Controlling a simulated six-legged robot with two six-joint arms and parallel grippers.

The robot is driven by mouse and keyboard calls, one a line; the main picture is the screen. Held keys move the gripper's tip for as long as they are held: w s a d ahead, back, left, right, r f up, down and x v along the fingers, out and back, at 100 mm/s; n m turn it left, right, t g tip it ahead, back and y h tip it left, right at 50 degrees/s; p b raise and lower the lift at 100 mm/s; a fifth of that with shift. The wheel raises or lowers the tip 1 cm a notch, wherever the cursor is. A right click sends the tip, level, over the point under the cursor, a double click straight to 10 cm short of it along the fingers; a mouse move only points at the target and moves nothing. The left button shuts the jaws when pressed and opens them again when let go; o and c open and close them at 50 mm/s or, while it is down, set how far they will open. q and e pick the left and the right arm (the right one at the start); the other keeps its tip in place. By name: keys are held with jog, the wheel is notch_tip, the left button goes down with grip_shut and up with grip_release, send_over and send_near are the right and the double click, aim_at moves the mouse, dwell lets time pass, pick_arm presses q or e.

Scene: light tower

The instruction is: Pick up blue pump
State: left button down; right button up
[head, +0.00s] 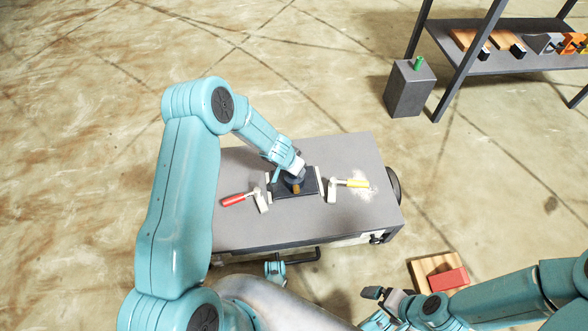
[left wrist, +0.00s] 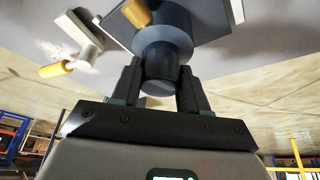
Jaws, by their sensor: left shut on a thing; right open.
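The blue pump (left wrist: 165,42) is a dark blue cylinder with a gold-brown outlet in the left wrist view. In the head view it is mostly hidden by my left gripper (head: 293,170), and its gold-brown part (head: 296,188) shows. It stands on a dark square plate (head: 308,188) on the grey cart top. The fingers of my left gripper (left wrist: 158,86) are shut on the pump's narrow end, one on each side. I cannot tell whether the pump is clear of the plate.
On the grey cart (head: 350,215), a red-handled clamp (head: 240,200) is left of the plate and a yellow-handled clamp (head: 348,184) right, near pale powder. A wooden pallet with a red block (head: 447,279) lies front right. A shelf (head: 500,62) and dark box (head: 408,92) stand behind.

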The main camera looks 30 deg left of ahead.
pick_arm(q)
notch_tip(320, 180, up, 18)
jog(key=p, duration=1.1)
jog(key=shift+r, duration=0.25)
